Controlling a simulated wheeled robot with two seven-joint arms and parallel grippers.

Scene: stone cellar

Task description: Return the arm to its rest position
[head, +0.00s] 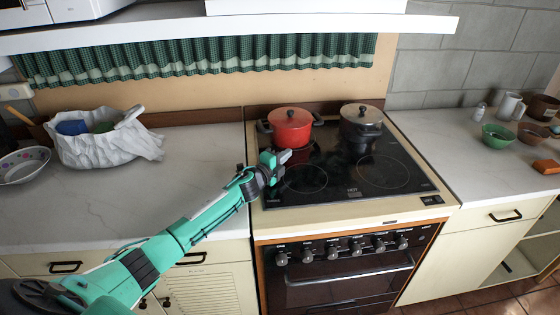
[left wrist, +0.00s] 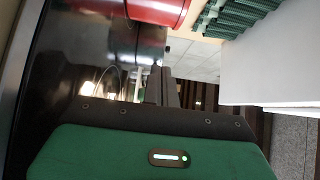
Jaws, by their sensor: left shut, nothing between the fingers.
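My left arm reaches in from the lower left of the head view. Its gripper (head: 283,157) is over the left edge of the black stove top (head: 350,185), in front of the red pot. The gripper is shut and empty. In the left wrist view its dark fingers (left wrist: 162,85) are together, with the shiny stove top (left wrist: 60,60) beside them. My right gripper is not in view.
A lidded red pot (head: 290,128) and a dark pot (head: 360,125) stand on the back of the stove. A white bag (head: 105,145) and a bowl (head: 24,165) are on the left counter. Bowls, including a green one (head: 497,136), stand on the right counter. A shelf (head: 230,24) overhangs.

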